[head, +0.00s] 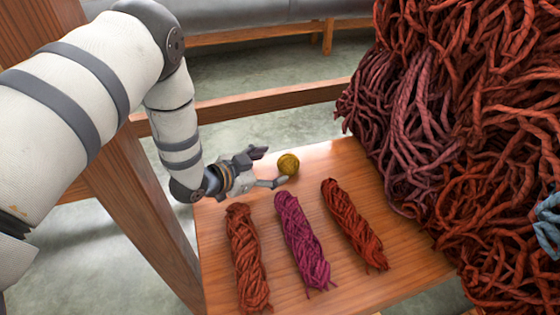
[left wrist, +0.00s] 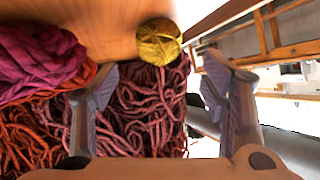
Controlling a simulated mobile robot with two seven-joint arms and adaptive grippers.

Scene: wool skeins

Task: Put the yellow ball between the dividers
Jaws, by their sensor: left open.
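The yellow ball (head: 288,164) of wool rests on the wooden bench near its far edge. It also shows in the left wrist view (left wrist: 159,42), ahead of the fingers and between their lines. My left gripper (head: 269,168) is open and empty, its fingertips just left of the ball; one tip looks very near it, and I cannot tell if they touch. The open fingers also show in the left wrist view (left wrist: 160,82). No separate dividers are evident. Three twisted skeins lie in a row: rust (head: 247,258), magenta (head: 302,240) and rust (head: 354,223). My right gripper is not seen.
A large heap of rust and mauve wool (head: 470,120) covers the bench's right side. A blue bit (head: 548,222) shows at its edge. A wooden rail (head: 270,103) runs behind the bench (head: 225,215). Narrow bare strips of wood separate the skeins.

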